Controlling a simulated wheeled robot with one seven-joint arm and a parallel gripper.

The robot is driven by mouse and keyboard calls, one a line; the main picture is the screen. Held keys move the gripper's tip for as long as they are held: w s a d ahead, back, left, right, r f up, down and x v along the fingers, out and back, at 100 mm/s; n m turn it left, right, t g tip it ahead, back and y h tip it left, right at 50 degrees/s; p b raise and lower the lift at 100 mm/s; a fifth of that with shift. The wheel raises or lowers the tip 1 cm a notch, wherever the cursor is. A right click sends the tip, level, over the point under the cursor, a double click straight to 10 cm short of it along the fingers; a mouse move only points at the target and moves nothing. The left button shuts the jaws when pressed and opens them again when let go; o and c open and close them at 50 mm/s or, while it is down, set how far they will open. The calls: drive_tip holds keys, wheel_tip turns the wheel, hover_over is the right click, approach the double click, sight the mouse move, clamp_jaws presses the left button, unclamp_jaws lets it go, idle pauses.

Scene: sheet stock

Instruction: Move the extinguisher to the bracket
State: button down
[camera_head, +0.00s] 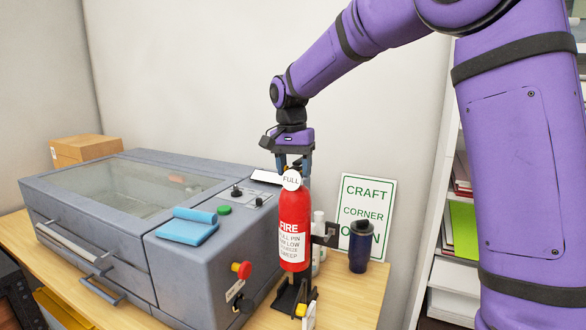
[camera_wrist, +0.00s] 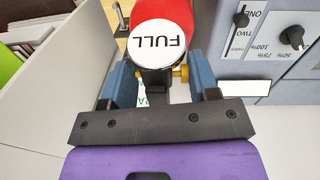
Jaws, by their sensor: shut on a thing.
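The red fire extinguisher (camera_head: 293,228) is upright in the head view, with a round white FULL tag at its top. My gripper (camera_head: 293,166) points down from above and is shut on its neck. In the wrist view the blue fingers (camera_wrist: 160,80) lie on both sides of the neck below the tag, and part of the red body (camera_wrist: 163,12) shows. The black bracket (camera_head: 326,237) has an arm showing right beside the extinguisher. A black foot (camera_head: 289,297) shows beneath it. I cannot tell whether the extinguisher touches either part.
A large grey machine (camera_head: 200,262) stands close on the left, with a blue cloth (camera_head: 188,228) and a red knob (camera_head: 242,270). A dark tumbler (camera_head: 360,246), a pale bottle (camera_head: 318,222) and a CRAFT CORNER sign (camera_head: 368,197) stand on the right. A cardboard box (camera_head: 86,149) is behind.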

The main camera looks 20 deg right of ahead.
sight(294, 198)
drive_tip(key=shift+r, duration=0.1)
drive_tip(key=shift+f, duration=4.15)
drive_tip(key=shift+f, duration=2.4)
